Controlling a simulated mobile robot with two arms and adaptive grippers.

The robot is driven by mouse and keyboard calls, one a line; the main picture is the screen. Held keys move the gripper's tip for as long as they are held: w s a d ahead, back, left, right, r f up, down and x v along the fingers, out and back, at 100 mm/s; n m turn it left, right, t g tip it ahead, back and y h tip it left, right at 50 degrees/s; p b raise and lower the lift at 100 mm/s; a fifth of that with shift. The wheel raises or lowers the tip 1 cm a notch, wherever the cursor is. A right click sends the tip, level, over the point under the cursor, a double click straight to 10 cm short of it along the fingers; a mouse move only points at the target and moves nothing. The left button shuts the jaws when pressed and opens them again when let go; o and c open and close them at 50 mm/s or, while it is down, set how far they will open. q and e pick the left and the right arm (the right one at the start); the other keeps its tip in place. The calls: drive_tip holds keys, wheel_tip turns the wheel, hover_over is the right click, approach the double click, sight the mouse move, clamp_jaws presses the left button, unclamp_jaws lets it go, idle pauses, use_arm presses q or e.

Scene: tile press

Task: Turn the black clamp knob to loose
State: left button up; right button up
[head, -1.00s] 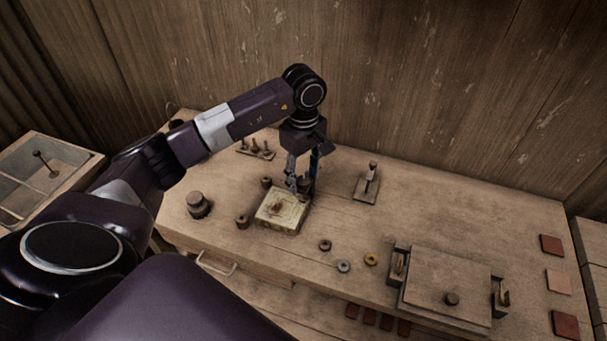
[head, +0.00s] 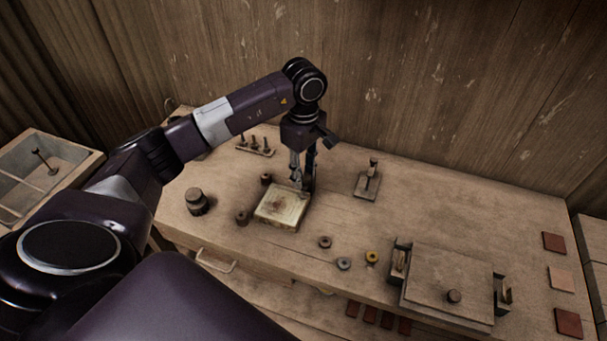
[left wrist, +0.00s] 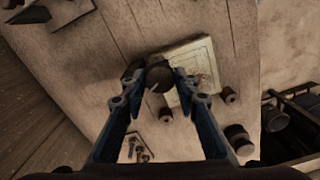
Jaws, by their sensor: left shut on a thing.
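The black clamp knob (left wrist: 158,77) is a dark round knob at the edge of a pale square press block (left wrist: 203,64) in the left wrist view. My left gripper (left wrist: 158,86) points down over it, its two fingertips on either side, shut on the knob. In the head view my left gripper (head: 302,181) is at the back right corner of the pale block (head: 281,208), and its fingers hide most of the knob. The knob's setting cannot be read. My right gripper is not in view.
Small dark cylinders (head: 242,217) stand left of the block, with a larger dark pot (head: 197,201) further left. A lever stand (head: 368,180) is to the right. Rings (head: 372,257) and a flat press box (head: 447,285) lie nearer the front right. The bench (head: 470,200) behind the box is clear.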

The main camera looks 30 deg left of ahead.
use_arm(q)
drive_tip(key=n+b, duration=0.2)
drive_tip(key=n, duration=0.1)
drive_tip(key=shift+f+n, duration=0.1)
drive_tip(key=shift+n, duration=0.2)
drive_tip(key=n+b, duration=0.1)
drive_tip(key=n, duration=0.2)
drive_tip(key=shift+n+b, duration=0.3)
drive_tip(key=shift+b, duration=0.05)
drive_tip(key=n+b, duration=0.1)
drive_tip(key=n, duration=0.2)
drive_tip(key=shift+n, duration=0.3)
drive_tip(key=n+b, duration=0.1)
drive_tip(key=n, duration=0.3)
drive_tip(key=shift+n, duration=0.3)
drive_tip(key=n, duration=0.1)
drive_tip(key=n+b, duration=0.1)
drive_tip(key=n, duration=0.1)
drive_tip(key=shift+r+n, duration=0.2)
drive_tip(key=shift+n, duration=0.1)
drive_tip(key=n, duration=0.3)
drive_tip(key=shift+n, duration=0.3)
drive_tip(key=n, duration=0.4)
drive_tip(key=shift+w+n, duration=0.1)
drive_tip(key=shift+n, duration=2.1)
